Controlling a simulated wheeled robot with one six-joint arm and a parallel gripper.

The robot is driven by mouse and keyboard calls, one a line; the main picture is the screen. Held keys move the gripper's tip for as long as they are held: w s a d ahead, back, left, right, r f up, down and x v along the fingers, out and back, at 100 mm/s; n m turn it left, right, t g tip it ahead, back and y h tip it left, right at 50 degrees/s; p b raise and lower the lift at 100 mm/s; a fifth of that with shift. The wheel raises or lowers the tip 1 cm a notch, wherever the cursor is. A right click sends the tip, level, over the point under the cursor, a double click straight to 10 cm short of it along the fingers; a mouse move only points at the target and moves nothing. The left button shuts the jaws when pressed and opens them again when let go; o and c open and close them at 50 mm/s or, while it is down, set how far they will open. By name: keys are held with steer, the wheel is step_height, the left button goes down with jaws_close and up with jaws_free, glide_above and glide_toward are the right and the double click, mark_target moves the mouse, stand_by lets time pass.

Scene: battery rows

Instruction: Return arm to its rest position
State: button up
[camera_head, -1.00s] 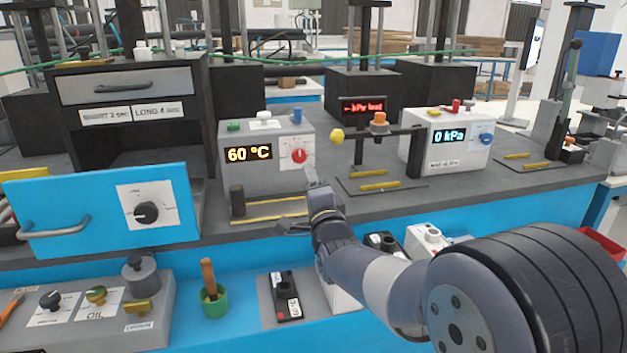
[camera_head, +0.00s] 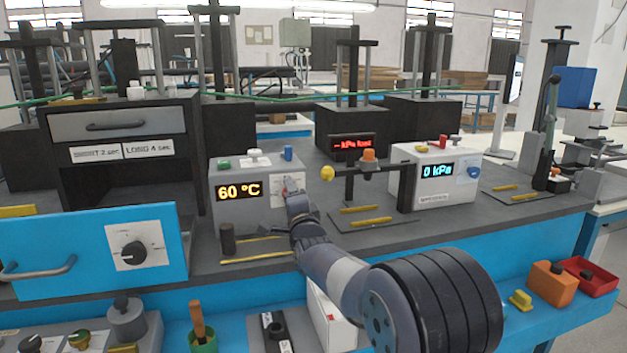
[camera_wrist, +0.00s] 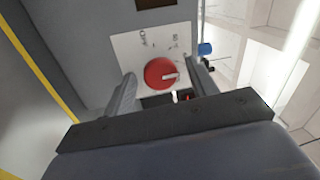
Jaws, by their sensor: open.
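My gripper (camera_head: 294,203) reaches over the bench in front of the grey heater box (camera_head: 258,216), which reads 60 °C. In the wrist view my gripper (camera_wrist: 164,88) is open, its two fingers on either side of the red knob (camera_wrist: 160,73) on a white plate. I cannot tell whether the fingers touch the knob. In the head view the gripper hides most of that knob. My arm runs from the lower middle of the head view up to the box.
A white box (camera_head: 432,188) reading 0 kPa stands to the right, beside a dark stand with an orange cap (camera_head: 369,155). A blue drawer front (camera_head: 75,262) sticks out at the left. Lower shelf items include a green cup (camera_head: 202,342) and an orange block (camera_head: 552,283).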

stand_by(0.4)
steer(key=v, duration=1.1)
steer(key=w+a+r+n+g+y+p, duration=0.2)
steer(key=w+n+p, duration=0.8)
steer(key=n+p, duration=0.5)
steer(key=n, duration=0.4)
steer(key=shift+w+a+r+n+g, duration=0.15)
steer(key=shift+w+a+n+g, duration=0.15)
steer(key=shift+a+g, duration=0.1)
steer(key=shift+d, duration=0.1)
